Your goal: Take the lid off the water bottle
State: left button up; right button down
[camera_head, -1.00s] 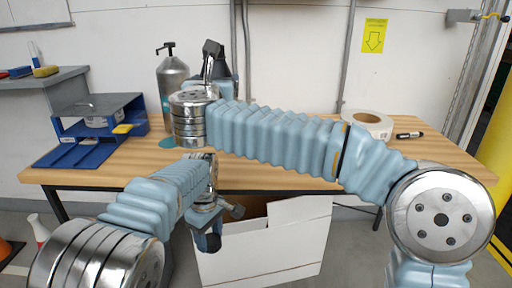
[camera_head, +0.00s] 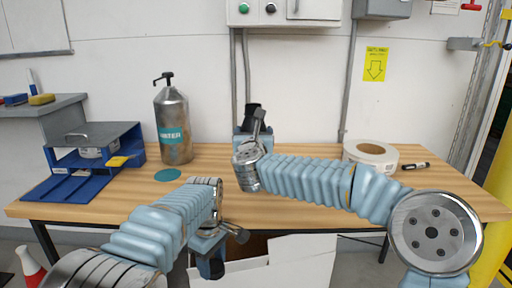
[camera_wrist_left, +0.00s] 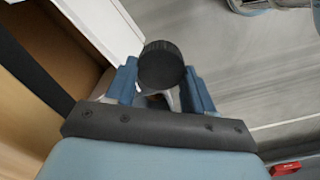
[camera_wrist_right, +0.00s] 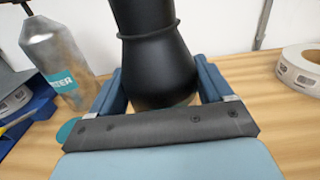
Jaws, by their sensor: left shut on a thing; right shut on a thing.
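My right gripper (camera_head: 250,132) is shut on a black bottle (camera_head: 254,116) at the table's middle, right of the silver bottle. In the right wrist view the black bottle (camera_wrist_right: 155,55) is upright between the fingers, with a wide body and a collared neck; its top is out of frame. My left gripper (camera_head: 210,262) is shut on a round, ridged black lid (camera_wrist_left: 161,65), low in front of the table edge. A silver bottle (camera_head: 173,115) with a teal label partly reading WATER and a dark hooked top stands upright on the table, held by neither gripper.
A blue organiser (camera_head: 105,165) is on the table's left. A tape roll (camera_head: 371,156) and a black marker (camera_head: 414,165) lie on the right. A teal disc (camera_head: 167,175) lies before the silver bottle. An open white box (camera_head: 290,268) stands below the front edge.

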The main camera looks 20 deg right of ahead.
jog(key=shift+w+d+f, duration=0.15)
jog(key=shift+d+f, duration=0.1)
jog(key=shift+f, duration=0.8)
jog(key=shift+w+d+f, duration=0.1)
jog(key=shift+d+f, duration=0.1)
jog(key=shift+f, duration=0.85)
jog(key=shift+f+b, duration=0.15)
jog(key=shift+b, duration=0.2)
grip_release()
